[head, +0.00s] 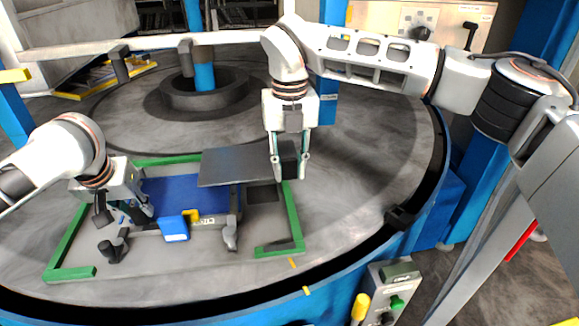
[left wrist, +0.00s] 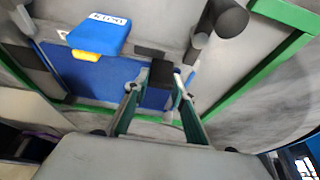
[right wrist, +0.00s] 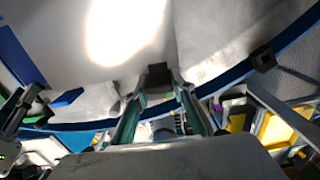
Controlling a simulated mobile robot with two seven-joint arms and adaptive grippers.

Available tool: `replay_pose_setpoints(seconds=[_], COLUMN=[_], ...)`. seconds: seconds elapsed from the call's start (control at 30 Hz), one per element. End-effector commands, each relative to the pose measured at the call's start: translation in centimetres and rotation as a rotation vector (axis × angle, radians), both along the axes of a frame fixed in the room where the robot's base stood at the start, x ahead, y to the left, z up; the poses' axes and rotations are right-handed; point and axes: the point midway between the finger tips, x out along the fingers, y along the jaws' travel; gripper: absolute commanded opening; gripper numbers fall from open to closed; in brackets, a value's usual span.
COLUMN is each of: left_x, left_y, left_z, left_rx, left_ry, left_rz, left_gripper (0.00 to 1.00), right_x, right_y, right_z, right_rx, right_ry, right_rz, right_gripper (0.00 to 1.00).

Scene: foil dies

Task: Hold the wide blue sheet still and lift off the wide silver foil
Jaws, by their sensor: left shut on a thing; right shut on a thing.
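The wide blue sheet (head: 165,193) lies flat on the grey plate inside green corner rails; it also shows in the left wrist view (left wrist: 85,78). The wide silver foil (head: 230,166), dark grey in the head view, is raised above the sheet's right part and hides some of it. In the right wrist view the foil (right wrist: 70,40) is pale with a bright glare. My left gripper (left wrist: 158,80) is shut on a small black tab (left wrist: 162,73) at the sheet's edge. My right gripper (head: 289,166) is shut on a dark block (right wrist: 158,76) at the foil's right edge.
Green rails (head: 283,220) border the plate. A blue and yellow labelled block (head: 176,229) and grey posts (head: 230,236) stand along the plate's near side. A dark ring hub (head: 204,90) stands behind.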

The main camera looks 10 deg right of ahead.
Motion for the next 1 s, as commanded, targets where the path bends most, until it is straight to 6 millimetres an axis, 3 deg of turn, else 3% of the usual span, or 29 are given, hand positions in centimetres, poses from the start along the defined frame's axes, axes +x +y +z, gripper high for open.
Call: replay_pose_setpoints(seconds=[0.07, 0.1, 0.17, 0.57, 1.0], left_x=[0.0, 0.0, 0.0, -0.1, -2.6], left_y=[0.0, 0.0, 0.0, 0.0, -0.1], left_z=[0.0, 0.0, 0.0, 0.4, 7.0], left_rx=[0.001, 0.001, 0.001, 0.001, 0.002], left_ry=[0.0, 0.0, 0.0, -0.002, -0.007], left_rz=[0.0, 0.0, 0.0, -0.001, -0.001], left_gripper=[0.0, 0.32, 0.44, 0.44, 0.44], right_x=[0.0, 0.0, 0.0, 0.0, 0.0], right_y=[0.0, 0.0, 0.0, 0.0, 0.0], right_z=[0.0, 0.0, 0.0, 0.0, 0.0], right_rx=[0.001, 0.001, 0.001, 0.001, 0.001], right_ry=[-0.001, -0.001, -0.001, -0.001, -0.001], right_rz=[0.0, 0.0, 0.0, 0.0, 0.0], right_gripper=[0.0, 0.0, 0.0, 0.0, 0.0])
